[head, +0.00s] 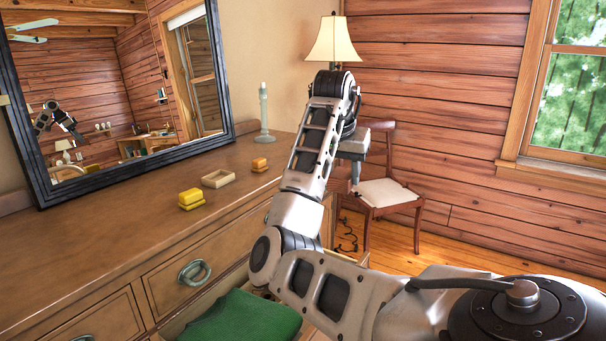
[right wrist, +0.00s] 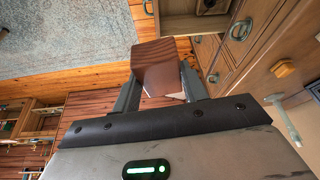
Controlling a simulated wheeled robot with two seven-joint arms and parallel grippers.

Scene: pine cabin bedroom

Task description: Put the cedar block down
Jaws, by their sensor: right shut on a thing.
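The cedar block (right wrist: 162,62) is a reddish-brown wooden block with visible grain. In the right wrist view it sits between the two fingers of my right gripper (right wrist: 160,82), which is shut on it. In the head view my right gripper (head: 354,170) hangs down from the raised wrist, in front of the chair as seen from here. The block cannot be made out there. My left gripper is not in view.
A wooden dresser (head: 110,240) with a mirror fills the left. On it stand yellow blocks (head: 191,198), a small tray (head: 218,179), an orange block (head: 259,164) and a pale candlestick (head: 264,110). A green cloth (head: 245,320) lies in an open drawer. A chair (head: 385,192) stands behind.

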